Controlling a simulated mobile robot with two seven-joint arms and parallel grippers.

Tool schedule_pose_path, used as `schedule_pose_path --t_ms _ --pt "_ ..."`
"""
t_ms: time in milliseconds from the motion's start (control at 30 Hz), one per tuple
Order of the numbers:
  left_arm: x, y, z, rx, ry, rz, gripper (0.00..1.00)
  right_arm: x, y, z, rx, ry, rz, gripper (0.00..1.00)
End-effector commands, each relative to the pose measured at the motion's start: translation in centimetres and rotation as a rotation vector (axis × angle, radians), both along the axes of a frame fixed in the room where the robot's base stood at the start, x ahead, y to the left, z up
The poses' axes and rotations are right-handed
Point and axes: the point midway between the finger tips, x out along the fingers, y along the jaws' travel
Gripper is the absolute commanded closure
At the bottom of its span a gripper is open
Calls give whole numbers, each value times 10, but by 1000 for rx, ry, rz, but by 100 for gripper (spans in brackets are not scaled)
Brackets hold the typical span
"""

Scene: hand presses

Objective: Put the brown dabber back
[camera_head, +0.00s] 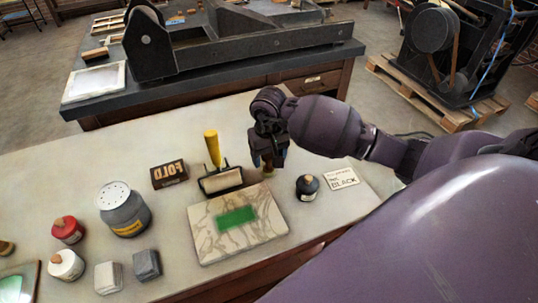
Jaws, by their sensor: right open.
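My right gripper (268,160) is open and points down by the far right corner of a pale veined slab (212,243). A small brown piece (268,169) shows at its fingertips; it may be the brown dabber, but the gripper hides most of it. I cannot tell whether the fingers touch it. A green patch (236,217) lies on the slab. A black round pot or dabber (308,188) stands right of the slab, beside a card (341,178) lettered BLACK. Red (67,231) and white (66,265) ones with brown tops stand at the left. My left gripper is out of view.
A yellow-handled roller (222,181) lies just left of my gripper. A dark lettered box (170,174), a grey shaker tin (123,209) and two grey blocks (146,264) stand further left. A press table (210,84) is behind.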

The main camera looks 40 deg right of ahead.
Motion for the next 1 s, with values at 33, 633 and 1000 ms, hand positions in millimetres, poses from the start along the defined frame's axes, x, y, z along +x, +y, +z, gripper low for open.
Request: schedule_pose_path --t_ms 33,633,1000 --pt "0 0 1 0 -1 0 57 1 -1 9 -2 -6 1 33" --pt "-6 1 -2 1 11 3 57 1 0 109 -2 -5 1 33" --pt "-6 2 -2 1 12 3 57 1 0 120 0 -2 0 33"
